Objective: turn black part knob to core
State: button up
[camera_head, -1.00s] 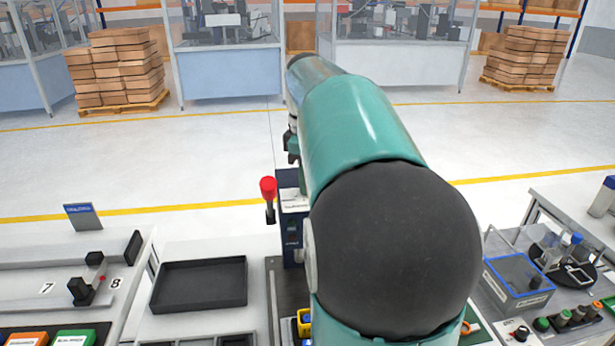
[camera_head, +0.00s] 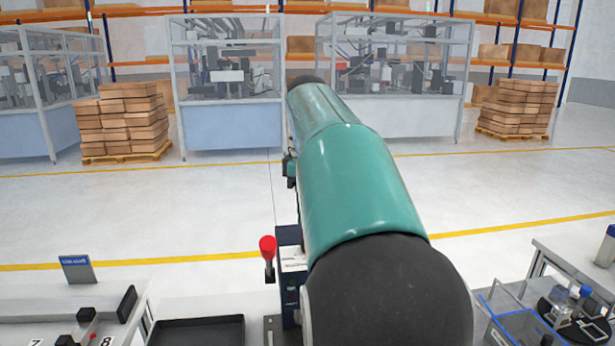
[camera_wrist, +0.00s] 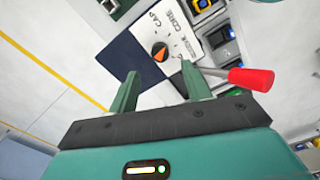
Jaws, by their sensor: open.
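The knob (camera_wrist: 160,52) is black and round with an orange pointer, on a white panel (camera_wrist: 178,40) marked CAP and CORE in the wrist view. I cannot tell for sure which mark the pointer faces. My gripper (camera_wrist: 160,69) is open and empty. Its two green fingers point toward the panel, with the knob showing just beyond and between the fingertips. They appear apart from it. In the head view the dark box (camera_head: 288,262) carrying the panel is partly hidden by my arm, and the knob and gripper cannot be made out.
A red-handled lever (camera_wrist: 250,78) stands close by my right finger; it also shows in the head view (camera_head: 267,248). A black tray (camera_head: 200,331) lies left of the box. A blue-edged clear bin (camera_head: 520,325) is at the right. Open floor lies behind the benches.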

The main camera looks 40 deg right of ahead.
notch_tip(320, 180, up, 7)
dwell(0.3)
dwell(0.5)
